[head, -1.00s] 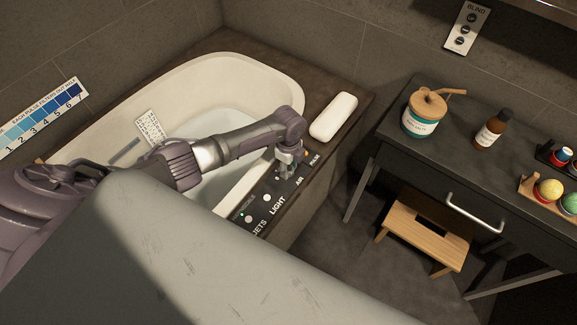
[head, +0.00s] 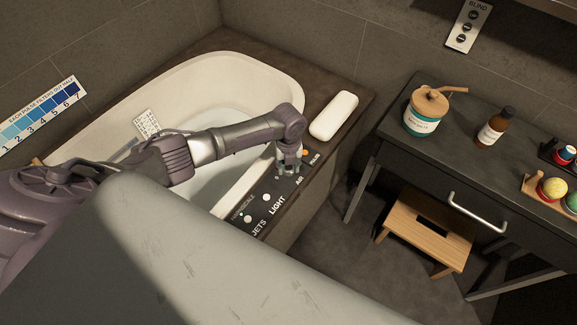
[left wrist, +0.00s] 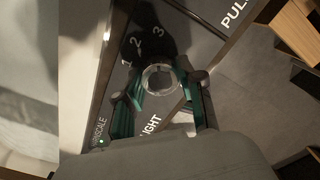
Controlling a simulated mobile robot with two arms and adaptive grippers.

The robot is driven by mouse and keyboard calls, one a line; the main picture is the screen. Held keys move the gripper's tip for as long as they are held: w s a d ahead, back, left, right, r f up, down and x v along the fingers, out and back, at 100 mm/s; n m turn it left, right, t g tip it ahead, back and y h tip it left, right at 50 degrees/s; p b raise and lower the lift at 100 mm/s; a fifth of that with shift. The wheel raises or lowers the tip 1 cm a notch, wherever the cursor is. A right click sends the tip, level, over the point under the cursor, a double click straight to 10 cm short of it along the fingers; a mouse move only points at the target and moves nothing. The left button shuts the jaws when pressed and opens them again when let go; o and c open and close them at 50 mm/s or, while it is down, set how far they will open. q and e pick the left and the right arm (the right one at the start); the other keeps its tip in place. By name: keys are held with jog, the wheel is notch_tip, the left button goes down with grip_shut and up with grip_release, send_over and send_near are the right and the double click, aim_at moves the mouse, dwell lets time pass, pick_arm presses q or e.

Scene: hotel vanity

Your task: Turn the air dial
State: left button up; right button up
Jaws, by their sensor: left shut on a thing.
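The air dial (left wrist: 160,79) is a round, pale, glassy knob in the left wrist view, with the numbers 1, 2 and 3 on the dark panel beside it. My left gripper (left wrist: 160,98) has its two green-padded fingers on opposite sides of the dial and is shut on it. In the head view my left gripper (head: 289,166) points down at the panel beside the AIR label (head: 299,181), and it mostly hides the dial. The dial's exact setting cannot be read. My right gripper is not in view.
The panel (head: 240,228) on the tub rim also carries JETS, LIGHT and PULSE labels. A white bathtub (head: 282,80) lies behind my left arm. A white bolster (head: 334,115) rests on the rim nearby. A dark vanity (head: 400,170) and wooden stool (head: 420,228) stand to the right.

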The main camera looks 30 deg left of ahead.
aim_at(289, 167)
pick_arm(q)
jog(key=shift+m, duration=0.5)
jog(key=o, duration=1.1)
jog(key=shift+o, duration=0.2)
notch_tip(289, 167, up, 12)
